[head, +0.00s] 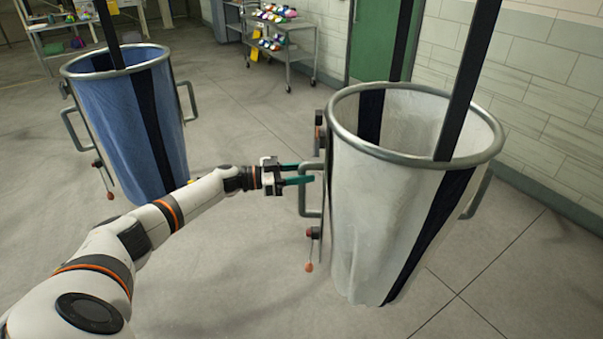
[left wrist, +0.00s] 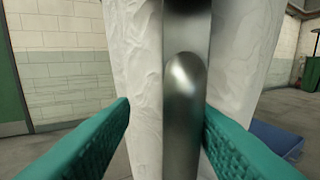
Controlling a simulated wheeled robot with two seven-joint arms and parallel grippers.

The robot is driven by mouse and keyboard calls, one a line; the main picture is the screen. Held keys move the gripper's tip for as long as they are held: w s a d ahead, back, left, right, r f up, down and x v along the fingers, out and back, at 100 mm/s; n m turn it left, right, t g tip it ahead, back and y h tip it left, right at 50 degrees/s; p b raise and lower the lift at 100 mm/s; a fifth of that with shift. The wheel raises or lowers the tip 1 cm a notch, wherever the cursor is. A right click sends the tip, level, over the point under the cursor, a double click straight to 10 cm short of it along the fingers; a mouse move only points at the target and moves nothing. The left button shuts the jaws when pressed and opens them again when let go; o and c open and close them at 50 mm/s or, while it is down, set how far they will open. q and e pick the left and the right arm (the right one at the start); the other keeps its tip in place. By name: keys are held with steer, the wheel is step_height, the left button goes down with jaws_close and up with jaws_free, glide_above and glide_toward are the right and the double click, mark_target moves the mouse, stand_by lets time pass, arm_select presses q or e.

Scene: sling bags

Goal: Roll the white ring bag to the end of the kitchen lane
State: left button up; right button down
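The white ring bag (head: 372,200) hangs from a steel ring at right of centre in the head view, with black straps rising from it. Its near-left side handle (head: 303,200) is a steel loop. My left gripper (head: 306,173) is at the upper part of this handle, its teal fingers apart. In the left wrist view, the handle bar (left wrist: 182,110) stands upright between the open fingers, with white bag cloth (left wrist: 145,75) behind it. Contact between fingers and bar cannot be told. My right gripper is not in view.
A blue ring bag (head: 165,135) hangs at the left, with its own side handles. A metal trolley (head: 288,52) with colourful items stands at the back near a green door (head: 375,45). A tiled wall (head: 560,100) runs along the right. Grey floor is open between the bags.

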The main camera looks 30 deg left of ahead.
arm_select(q)
steer(key=shift+f, duration=0.2)
stand_by(0.3)
steer(key=b+v, duration=0.4)
steer(key=v, duration=0.8)
stand_by(1.0)
